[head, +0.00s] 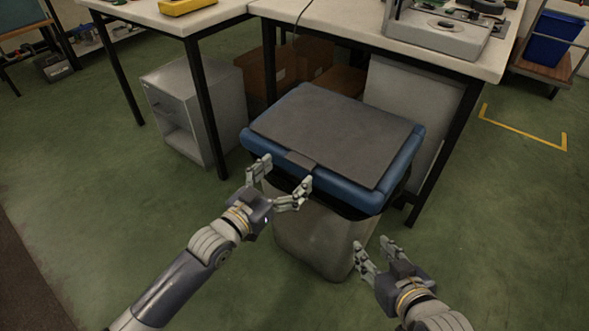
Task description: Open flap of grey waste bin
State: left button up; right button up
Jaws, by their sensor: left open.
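The grey waste bin (325,239) stands on the floor partly under the table edge, with a blue rim (346,190) around its top. Its dark grey flap (338,130) lies flat and closed in the rim, with a small tab (300,160) at the front edge. My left gripper (284,174) is open and empty at the front left of the rim, its fingers close to the tab; I cannot tell whether they touch it. My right gripper (374,249) is lower, in front of the bin's right side, with its fingers apart and nothing between them.
White-topped tables (330,22) with black legs stand behind and over the bin's back. A grey cabinet (185,110) and cardboard boxes (268,75) are under them. A table leg (440,155) stands close to the bin's right. The green floor in front is clear.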

aim_at(296, 165)
pick_arm(q)
jog(key=shift+b+x, duration=0.3)
jog(key=shift+x, duration=1.5)
pick_arm(e)
jog(key=shift+w+a+r+t+y, duration=0.25)
jog(key=shift+w+r+t, duration=0.35)
jog(key=shift+r, duration=0.35)
jog(key=shift+w+a+r+t+y, duration=0.15)
jog(key=shift+w+a+r+t, duration=0.2)
jog(key=shift+w+r+t, duration=0.45)
jog(key=shift+s+r+g, duration=0.15)
jog(key=shift+g, duration=0.15)
pick_arm(q)
jog(key=c, duration=0.8)
jog(key=shift+s+a+r, duration=0.1)
jog(key=shift+a+r, duration=0.05)
jog(key=shift+r, duration=0.1)
jog(key=c, duration=0.7)
pick_arm(e)
jog(key=shift+s+a+r, duration=0.1)
jog(key=shift+s+a, duration=0.05)
